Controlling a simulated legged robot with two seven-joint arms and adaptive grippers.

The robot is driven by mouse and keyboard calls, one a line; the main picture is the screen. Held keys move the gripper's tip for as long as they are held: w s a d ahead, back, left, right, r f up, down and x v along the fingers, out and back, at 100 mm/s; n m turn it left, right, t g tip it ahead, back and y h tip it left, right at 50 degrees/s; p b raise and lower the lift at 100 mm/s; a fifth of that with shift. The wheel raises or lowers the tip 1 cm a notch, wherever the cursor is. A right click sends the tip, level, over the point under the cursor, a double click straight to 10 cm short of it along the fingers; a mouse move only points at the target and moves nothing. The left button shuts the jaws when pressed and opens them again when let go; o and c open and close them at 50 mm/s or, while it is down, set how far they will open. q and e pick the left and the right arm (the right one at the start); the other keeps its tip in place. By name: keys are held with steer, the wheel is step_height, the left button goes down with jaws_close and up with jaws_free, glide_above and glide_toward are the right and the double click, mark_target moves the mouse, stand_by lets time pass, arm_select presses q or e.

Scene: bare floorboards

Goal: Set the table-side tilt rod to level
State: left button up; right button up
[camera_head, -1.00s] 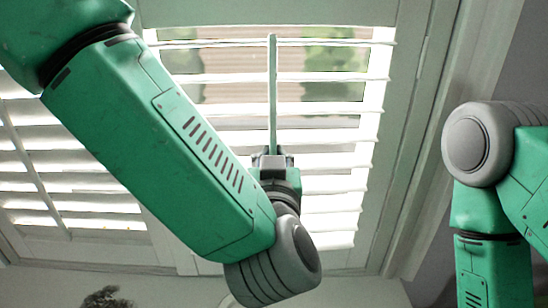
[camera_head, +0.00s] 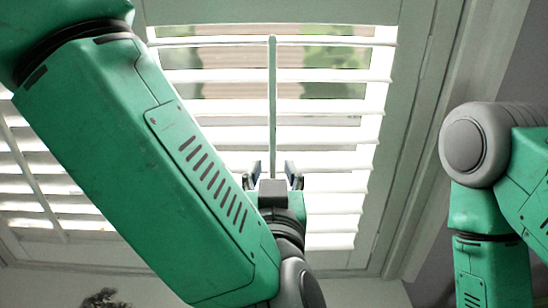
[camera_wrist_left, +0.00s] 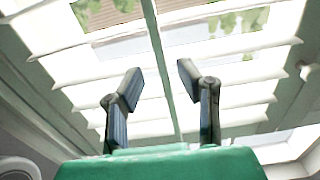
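A thin pale green tilt rod (camera_head: 272,95) runs vertically down the front of the right shutter panel, whose white slats (camera_head: 335,107) have gaps showing brick and greenery outside. In the left wrist view the rod (camera_wrist_left: 160,60) passes between the two fingers of my left gripper (camera_wrist_left: 155,85). The fingers are spread apart, one on each side of the rod, with visible space on both sides. In the head view my left gripper (camera_head: 274,172) is at the rod's lower part. My right gripper is out of view; only its arm shows at the right.
A second shutter panel with its own rod (camera_head: 35,172) is at the left, partly hidden by my left arm. The white window frame (camera_head: 405,150) stands right of the slats. A dark plant (camera_head: 100,298) shows at the bottom left.

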arm_select(q)
steer(key=s, duration=0.7)
steer(key=shift+s+d, duration=0.2)
steer(key=shift+s, duration=0.1)
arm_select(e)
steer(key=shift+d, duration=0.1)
